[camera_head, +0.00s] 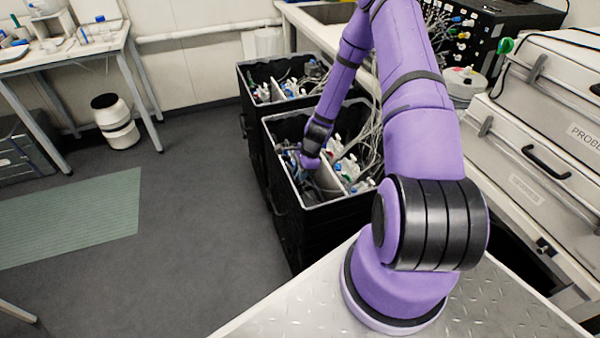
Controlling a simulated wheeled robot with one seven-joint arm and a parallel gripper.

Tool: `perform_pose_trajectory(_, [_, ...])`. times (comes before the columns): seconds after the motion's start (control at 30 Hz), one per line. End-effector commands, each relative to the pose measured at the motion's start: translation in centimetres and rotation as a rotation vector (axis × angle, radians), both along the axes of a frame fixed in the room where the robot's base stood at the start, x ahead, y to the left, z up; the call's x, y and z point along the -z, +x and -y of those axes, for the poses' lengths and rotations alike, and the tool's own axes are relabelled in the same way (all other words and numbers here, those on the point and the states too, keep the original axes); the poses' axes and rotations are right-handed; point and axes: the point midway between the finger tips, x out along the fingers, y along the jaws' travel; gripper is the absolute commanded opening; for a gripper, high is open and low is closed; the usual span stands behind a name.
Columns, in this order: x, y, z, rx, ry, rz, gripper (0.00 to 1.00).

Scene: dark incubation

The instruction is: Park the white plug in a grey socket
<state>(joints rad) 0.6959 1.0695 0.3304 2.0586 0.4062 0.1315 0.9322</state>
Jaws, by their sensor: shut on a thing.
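My gripper (306,168) is at the end of the purple arm, reaching down into the near black bin (318,222). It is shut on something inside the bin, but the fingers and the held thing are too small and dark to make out. White pieces (345,172) and coloured caps lie in the bin to the right of my gripper, among pale cables (372,135). I cannot tell which of these is the white plug. No grey socket can be told apart at this size.
A second black bin (246,88) stands behind the near one. At right are a black panel (480,35) with coloured connectors and labelled grey cases (545,150). A workbench (60,52) and white canister (115,120) stand at left.

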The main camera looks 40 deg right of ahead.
Motion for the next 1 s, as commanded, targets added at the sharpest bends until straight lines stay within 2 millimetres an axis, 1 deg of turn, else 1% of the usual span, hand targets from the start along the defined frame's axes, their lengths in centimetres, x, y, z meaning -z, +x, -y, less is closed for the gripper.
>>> perform_pose_trajectory(0.03, [0.1,0.0,0.0,0.000,0.000,0.000,0.00])
perform_pose_trajectory(0.07, [0.0,0.0,0.0,0.000,0.000,0.000,0.21])
perform_pose_trajectory(0.1, [0.0,0.0,0.0,0.000,0.000,0.000,0.31])
perform_pose_trajectory(0.17, [0.0,0.0,0.0,0.000,0.000,0.000,0.44])
perform_pose_trajectory(0.43, [0.0,0.0,0.0,0.000,0.000,0.000,0.44])
perform_pose_trajectory(0.57, [-0.6,0.0,0.3,0.000,-0.001,0.001,0.44])
perform_pose_trajectory(0.67, [-1.7,-0.1,0.7,0.001,-0.003,0.002,0.44])
perform_pose_trajectory(1.0, [-7.2,-0.7,2.6,0.000,-0.003,0.002,0.44])
